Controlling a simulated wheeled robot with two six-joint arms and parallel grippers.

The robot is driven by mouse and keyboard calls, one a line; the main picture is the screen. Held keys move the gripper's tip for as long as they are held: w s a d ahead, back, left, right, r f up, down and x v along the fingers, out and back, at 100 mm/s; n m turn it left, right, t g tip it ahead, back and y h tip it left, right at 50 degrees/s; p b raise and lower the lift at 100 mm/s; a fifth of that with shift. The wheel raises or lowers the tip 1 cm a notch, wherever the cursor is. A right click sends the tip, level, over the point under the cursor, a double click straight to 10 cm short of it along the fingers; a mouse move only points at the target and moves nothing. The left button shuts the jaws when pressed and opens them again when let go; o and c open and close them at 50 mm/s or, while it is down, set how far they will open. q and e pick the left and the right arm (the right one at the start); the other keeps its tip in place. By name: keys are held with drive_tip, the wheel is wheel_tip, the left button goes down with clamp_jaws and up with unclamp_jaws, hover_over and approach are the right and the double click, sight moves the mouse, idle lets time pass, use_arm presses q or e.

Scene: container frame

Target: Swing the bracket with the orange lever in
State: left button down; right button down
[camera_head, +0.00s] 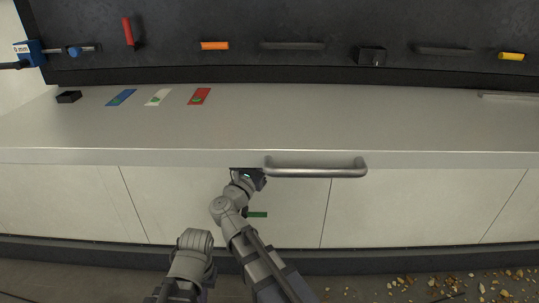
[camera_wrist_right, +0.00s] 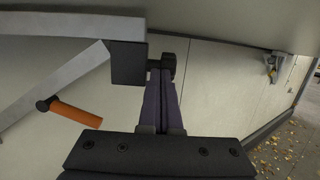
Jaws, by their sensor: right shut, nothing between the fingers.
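The orange lever (camera_wrist_right: 76,115) shows in the right wrist view on the left, on a dark pivot at the grey bracket bar (camera_wrist_right: 55,82). The bar slants down to the left from near a black block (camera_wrist_right: 128,64), below a level grey beam (camera_wrist_right: 70,26). My right gripper (camera_wrist_right: 162,75) is shut and empty, its fingertips close to a dark knob beside the block; I cannot tell whether they touch. In the head view my right gripper (camera_head: 252,176) is at the underside of the counter's front edge, partly hidden. My left arm shows low, without its gripper.
The pale counter (camera_head: 300,120) overhangs the front panels. A metal handle bar (camera_head: 316,167) sticks out just right of my right gripper. A separate orange handle (camera_head: 214,46) is on the dark back panel. A green strip (camera_head: 258,214) is beside my right arm. Debris lies on the floor.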

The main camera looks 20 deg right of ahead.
drive_tip(key=w+d+n+t+y, duration=0.3)
drive_tip(key=w+d+y, duration=0.1)
drive_tip(key=w+d, duration=0.6)
drive_tip(key=shift+w+d, duration=0.3)
drive_tip(key=shift+w, duration=0.85)
drive_tip(key=shift+s, duration=0.1)
